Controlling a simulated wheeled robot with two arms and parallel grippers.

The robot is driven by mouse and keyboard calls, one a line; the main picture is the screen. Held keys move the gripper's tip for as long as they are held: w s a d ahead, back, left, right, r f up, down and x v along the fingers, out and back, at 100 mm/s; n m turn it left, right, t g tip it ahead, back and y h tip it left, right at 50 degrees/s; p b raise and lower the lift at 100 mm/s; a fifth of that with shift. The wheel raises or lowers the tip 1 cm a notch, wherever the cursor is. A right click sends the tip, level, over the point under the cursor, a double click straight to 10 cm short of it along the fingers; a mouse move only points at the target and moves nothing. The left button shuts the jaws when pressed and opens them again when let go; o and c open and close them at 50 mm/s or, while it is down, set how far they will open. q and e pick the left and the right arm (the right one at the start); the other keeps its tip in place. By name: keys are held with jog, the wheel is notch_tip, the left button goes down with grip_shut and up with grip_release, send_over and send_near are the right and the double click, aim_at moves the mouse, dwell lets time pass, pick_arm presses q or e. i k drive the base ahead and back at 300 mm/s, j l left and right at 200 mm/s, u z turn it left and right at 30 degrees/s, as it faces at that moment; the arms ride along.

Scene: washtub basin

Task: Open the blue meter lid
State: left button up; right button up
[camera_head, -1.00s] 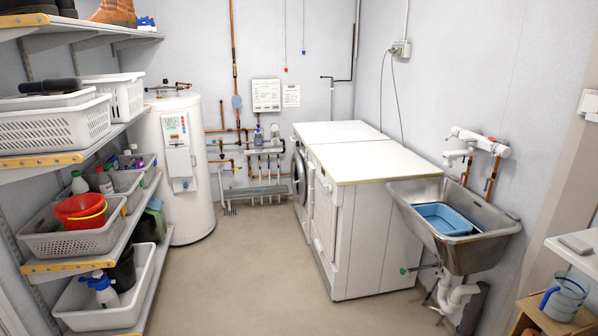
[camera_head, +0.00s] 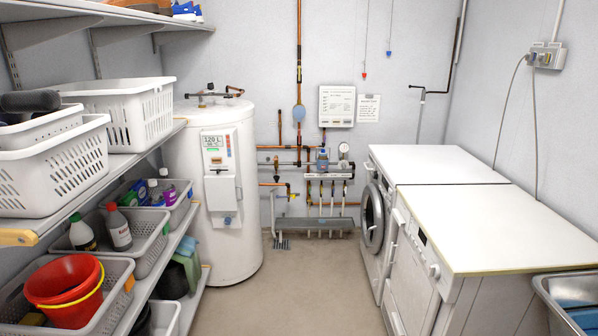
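A small blue meter (camera_head: 322,160) sits among the pipes on the back wall, below the white panel. Its top looks like a blue lid, but it is too small to tell whether the lid is open or shut. A blue rounded piece (camera_head: 299,113) is on the vertical copper pipe to its upper left. Neither of my grippers shows in this view.
A white water heater (camera_head: 220,190) stands left of the pipes. Shelves with baskets (camera_head: 55,165) line the left side. White-topped machines (camera_head: 490,225) line the right, with a metal sink (camera_head: 545,290) at the lower right. The floor (camera_head: 290,285) between is clear.

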aim_at(299, 112)
jog(key=i+l, duration=0.1)
jog(key=i, duration=4.75)
jog(key=j, duration=0.1)
